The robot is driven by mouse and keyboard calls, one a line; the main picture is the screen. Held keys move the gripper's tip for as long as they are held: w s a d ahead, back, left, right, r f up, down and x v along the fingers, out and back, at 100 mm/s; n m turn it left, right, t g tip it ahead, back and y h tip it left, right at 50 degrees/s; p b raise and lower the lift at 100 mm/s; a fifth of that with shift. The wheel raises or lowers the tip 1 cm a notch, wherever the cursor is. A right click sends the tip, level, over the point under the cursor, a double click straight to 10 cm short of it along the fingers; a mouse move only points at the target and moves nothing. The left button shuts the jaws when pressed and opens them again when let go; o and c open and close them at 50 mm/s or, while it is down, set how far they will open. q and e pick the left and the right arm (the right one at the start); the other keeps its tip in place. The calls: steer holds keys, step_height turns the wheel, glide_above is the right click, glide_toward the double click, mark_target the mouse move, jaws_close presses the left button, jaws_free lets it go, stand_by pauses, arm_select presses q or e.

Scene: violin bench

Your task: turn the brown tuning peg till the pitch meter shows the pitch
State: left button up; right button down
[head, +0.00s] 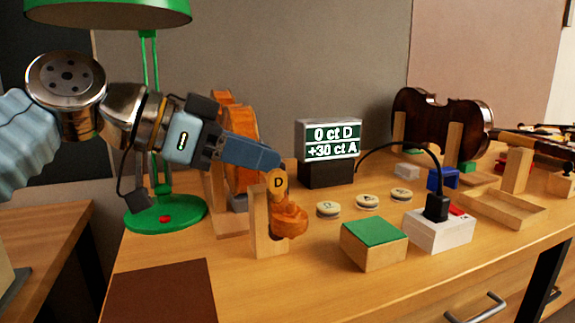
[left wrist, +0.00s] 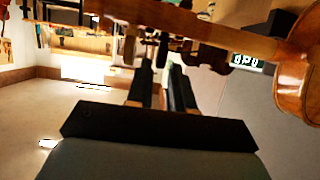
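The orange-brown violin (head: 240,140) rests in wooden supports, its scroll (head: 289,220) toward me. A round tag marked D (head: 278,183) shows by the pegbox. My left gripper (head: 277,160) is just above and behind this tag, and its fingertips are mostly hidden there. In the left wrist view the two dark fingers (left wrist: 163,72) stand a little apart, with the violin's neck (left wrist: 200,28) crossing beyond them. Dark pegs show near the tips; I cannot tell whether the fingers touch one. The brown peg is not clear. The pitch meter (head: 330,140) reads "0 ct D" and "+30 ct A".
Several round lettered discs (head: 328,208) lie right of the scroll. A green-topped wooden block (head: 374,240) and a white box with a black plug (head: 440,232) stand in front. A green lamp (head: 165,213) is at left. A dark violin (head: 440,115) stands at back right.

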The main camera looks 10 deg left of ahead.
arm_select(q)
steer(key=x, duration=0.5)
steer(key=shift+c, duration=0.3)
jaws_close()
steer(key=shift+f+m+g+h, duration=0.1)
steer(key=shift+m+g+h, duration=0.2)
steer(key=shift+m+g, duration=0.2)
steer(key=shift+s+m+g+h, duration=0.1)
steer(key=shift+m+g+h, duration=0.2)
steer(key=shift+m+g, duration=0.15)
steer(key=shift+o, duration=0.3)
jaws_free()
